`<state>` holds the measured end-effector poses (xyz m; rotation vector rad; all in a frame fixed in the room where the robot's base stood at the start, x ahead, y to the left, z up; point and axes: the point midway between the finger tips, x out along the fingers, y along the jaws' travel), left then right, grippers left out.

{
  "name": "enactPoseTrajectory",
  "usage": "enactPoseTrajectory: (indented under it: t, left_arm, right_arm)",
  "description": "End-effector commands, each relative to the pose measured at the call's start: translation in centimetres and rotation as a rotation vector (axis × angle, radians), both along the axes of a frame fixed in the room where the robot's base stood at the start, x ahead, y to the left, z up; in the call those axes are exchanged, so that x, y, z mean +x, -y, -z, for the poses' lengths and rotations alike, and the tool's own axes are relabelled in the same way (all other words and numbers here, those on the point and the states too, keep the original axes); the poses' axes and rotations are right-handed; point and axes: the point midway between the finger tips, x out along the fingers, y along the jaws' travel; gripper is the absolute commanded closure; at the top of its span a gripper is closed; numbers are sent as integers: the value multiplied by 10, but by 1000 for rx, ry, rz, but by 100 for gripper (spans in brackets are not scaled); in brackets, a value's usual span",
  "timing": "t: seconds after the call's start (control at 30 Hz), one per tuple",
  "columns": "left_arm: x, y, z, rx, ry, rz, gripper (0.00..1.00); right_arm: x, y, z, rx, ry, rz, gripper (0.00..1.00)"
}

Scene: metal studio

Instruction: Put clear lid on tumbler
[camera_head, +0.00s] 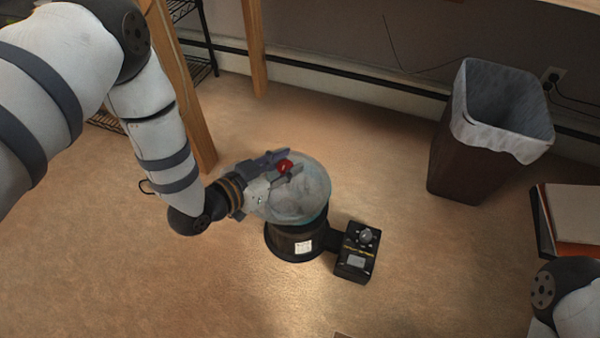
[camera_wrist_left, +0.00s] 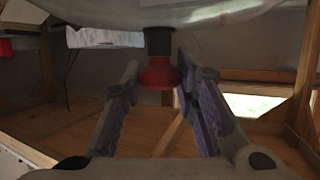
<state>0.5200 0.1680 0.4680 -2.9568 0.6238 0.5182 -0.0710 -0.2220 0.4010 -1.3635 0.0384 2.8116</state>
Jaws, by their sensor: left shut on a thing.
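The clear lid (camera_head: 312,184) is a round see-through dome with a red knob (camera_head: 284,166) at its centre. My left gripper (camera_head: 281,170) reaches in from the left and is shut on the red knob. In the left wrist view the red knob (camera_wrist_left: 159,74) sits between the two fingers, with the pale lid (camera_wrist_left: 215,12) along the top edge. The tumbler (camera_head: 290,241) has a round black base with a white label, directly below the lid. The lid hides the tumbler's top, so I cannot tell whether it is fully seated. My right gripper is out of view.
A black control box (camera_head: 356,252) with a knob adjoins the tumbler on its right. A dark bin (camera_head: 462,160) with a white liner stands at the upper right. Stacked flat items (camera_head: 574,215) are at the right edge. The tan floor around the tumbler is mostly clear.

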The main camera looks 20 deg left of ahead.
Motion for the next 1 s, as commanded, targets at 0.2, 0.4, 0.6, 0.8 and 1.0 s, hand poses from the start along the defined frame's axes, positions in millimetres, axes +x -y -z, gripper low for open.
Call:
enactPoseTrajectory:
  t: [0.2,0.4,0.6,0.8,1.0]
  left_arm:
    - [48,-1,53,-1,-4,0,100]
    - [64,-1,66,-2,-1,-1,100]
    - [68,-2,102,-1,-4,-1,100]
    - [69,-2,98,-1,1,0,100]
    - [69,-2,101,-1,0,0,54]
  right_arm:
    - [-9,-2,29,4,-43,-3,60]
    - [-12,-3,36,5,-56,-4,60]
    - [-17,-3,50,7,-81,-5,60]
    - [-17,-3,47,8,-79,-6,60]
    - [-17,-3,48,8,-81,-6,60]
